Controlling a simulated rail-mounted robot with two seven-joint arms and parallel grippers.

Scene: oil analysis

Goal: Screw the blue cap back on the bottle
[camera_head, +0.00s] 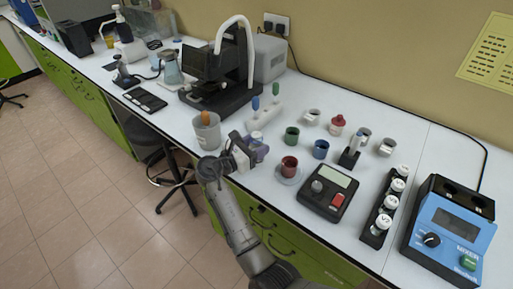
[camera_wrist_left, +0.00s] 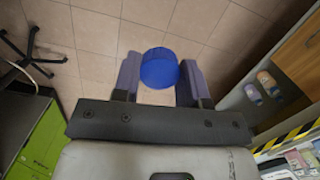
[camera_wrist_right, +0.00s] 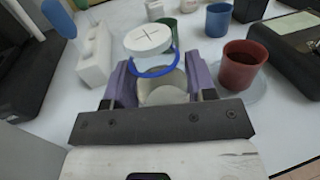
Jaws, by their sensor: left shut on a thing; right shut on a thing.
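The blue cap (camera_wrist_left: 158,67) is between the two fingers of my left gripper (camera_wrist_left: 160,76), shut on it, with floor tiles far below. My left gripper is not seen in the head view. My right gripper (camera_wrist_right: 158,84) is shut on a clear bottle (camera_wrist_right: 162,90) with a blue ring at its neck and a white round top marked with a cross. In the head view my right gripper (camera_head: 247,149) holds the bottle at the front edge of the white bench (camera_head: 262,186). The fingers hide part of the bottle's body.
A red cup (camera_head: 289,166) stands on a saucer just right of my right gripper. A beaker (camera_head: 206,131) stands to its left. Green (camera_head: 292,137) and blue (camera_head: 320,149) cups, a scale (camera_head: 328,192), a vial rack (camera_head: 384,212) and a mixer (camera_head: 452,230) stand further right.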

